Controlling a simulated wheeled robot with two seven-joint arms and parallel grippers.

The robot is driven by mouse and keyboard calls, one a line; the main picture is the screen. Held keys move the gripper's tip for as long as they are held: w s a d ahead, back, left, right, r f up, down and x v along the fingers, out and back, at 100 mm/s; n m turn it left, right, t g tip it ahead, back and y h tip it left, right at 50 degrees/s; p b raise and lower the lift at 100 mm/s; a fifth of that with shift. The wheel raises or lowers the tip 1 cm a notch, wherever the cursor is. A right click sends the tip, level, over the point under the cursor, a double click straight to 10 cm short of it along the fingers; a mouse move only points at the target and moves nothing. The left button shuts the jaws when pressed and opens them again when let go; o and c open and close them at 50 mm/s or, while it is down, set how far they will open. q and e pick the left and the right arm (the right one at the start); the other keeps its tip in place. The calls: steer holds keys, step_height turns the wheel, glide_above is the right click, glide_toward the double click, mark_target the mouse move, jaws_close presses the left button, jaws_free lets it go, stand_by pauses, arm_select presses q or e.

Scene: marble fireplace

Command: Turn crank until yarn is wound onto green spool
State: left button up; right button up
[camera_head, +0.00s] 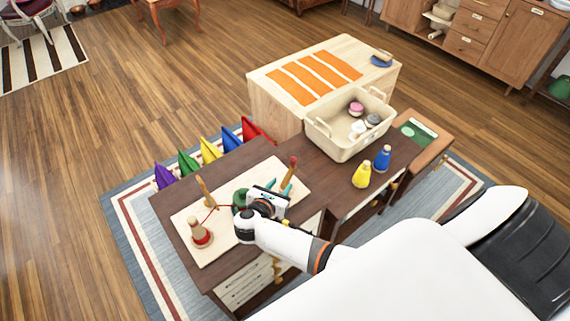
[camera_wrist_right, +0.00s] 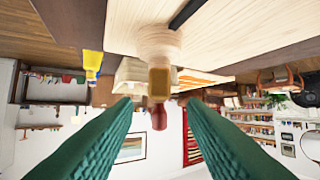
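The green spool (camera_head: 240,198) stands on a pale wooden board (camera_head: 215,250), partly hidden by my right gripper. Red yarn (camera_head: 224,207) runs to it past a thin wooden post (camera_head: 206,193) from a wooden spool with a red base (camera_head: 201,234). The crank's upright wooden handle with a red tip (camera_head: 291,168) rises just beyond my right gripper (camera_head: 281,186). In the right wrist view, the green fingers (camera_wrist_right: 158,104) are spread apart, with the red-tipped handle (camera_wrist_right: 159,116) appearing between them and no clear contact. My left gripper is not in view.
A cream bin (camera_head: 345,142) with yarn-like items stands behind right. Yellow (camera_head: 362,175) and blue (camera_head: 382,159) cones stand right of the board. Several coloured pieces, including a purple one (camera_head: 164,177), line the far left edge. A light wooden block (camera_head: 275,106) stands behind.

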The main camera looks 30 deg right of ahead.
steer(key=v, duration=0.6)
steer(key=shift+s+a, duration=0.15)
steer(key=shift+a, duration=0.05)
